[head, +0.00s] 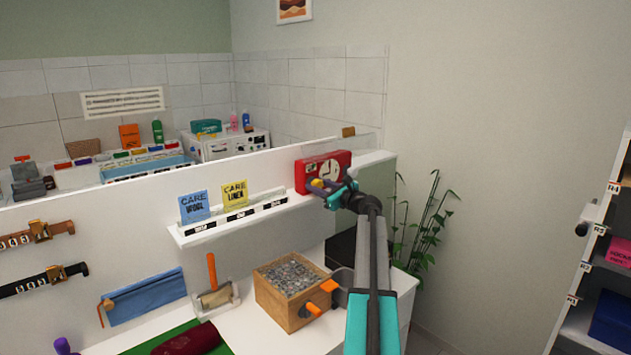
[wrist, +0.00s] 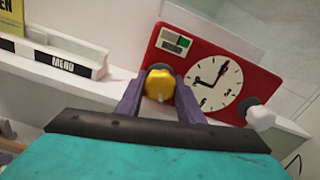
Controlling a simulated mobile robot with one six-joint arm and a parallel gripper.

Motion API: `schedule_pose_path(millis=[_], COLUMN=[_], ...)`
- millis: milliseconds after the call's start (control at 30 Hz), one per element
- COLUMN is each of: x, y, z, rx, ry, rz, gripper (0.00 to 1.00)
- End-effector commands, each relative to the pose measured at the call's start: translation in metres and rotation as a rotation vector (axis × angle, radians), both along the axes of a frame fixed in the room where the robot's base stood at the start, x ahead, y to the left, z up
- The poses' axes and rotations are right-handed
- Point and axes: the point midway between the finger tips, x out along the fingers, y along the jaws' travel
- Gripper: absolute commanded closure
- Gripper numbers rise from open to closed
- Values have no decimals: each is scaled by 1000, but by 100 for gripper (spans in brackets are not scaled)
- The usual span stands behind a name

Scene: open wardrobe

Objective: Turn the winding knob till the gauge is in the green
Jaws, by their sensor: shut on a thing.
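A red box with a round white clock face (wrist: 214,82) sits on the white ledge; the red box (head: 312,169) also shows in the head view. A yellow knob (wrist: 158,87) sticks out at its lower left. A small gauge (wrist: 173,42) with a green patch on its right sits at the box's upper left; its needle is too small to read. My gripper (head: 327,189) is shut on the yellow knob, with purple fingers (wrist: 160,92) on both sides of it. A pale knob (wrist: 260,117) on a dark mount is at the box's lower right.
Blue (head: 195,206) and yellow (head: 235,194) care cards stand on the ledge left of the box. Below are a wooden box of grey bits (head: 279,311) and a brush in a holder. A plant (head: 427,225) stands at the right.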

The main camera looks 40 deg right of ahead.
Motion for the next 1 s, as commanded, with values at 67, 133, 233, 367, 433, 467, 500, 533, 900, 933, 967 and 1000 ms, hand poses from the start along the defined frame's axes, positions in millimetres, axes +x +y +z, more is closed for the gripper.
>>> schedule_pose_path(millis=[67,133,233,367,433,467,500,533,900,933,967,1000], x=[1,1,1,1,1,1,1,1,1,1,1,1], y=[-1,-1,-1,-1,-1,-1,-1,-1,0,0,0,0], z=[10,9,10,8,8,8,8,8,4,4,4,4], rx=[76,142,234,345,395,415,439,456,563,564,565,566], ry=[-12,-16,-24,-32,-35,-37,-38,-39,-47,-47,-47,-47], rz=[-3,-3,-2,-2,-1,-1,-1,-1,0,0,0,0], gripper=[89,89,89,89,89,89,89,89,89,89,89,89])
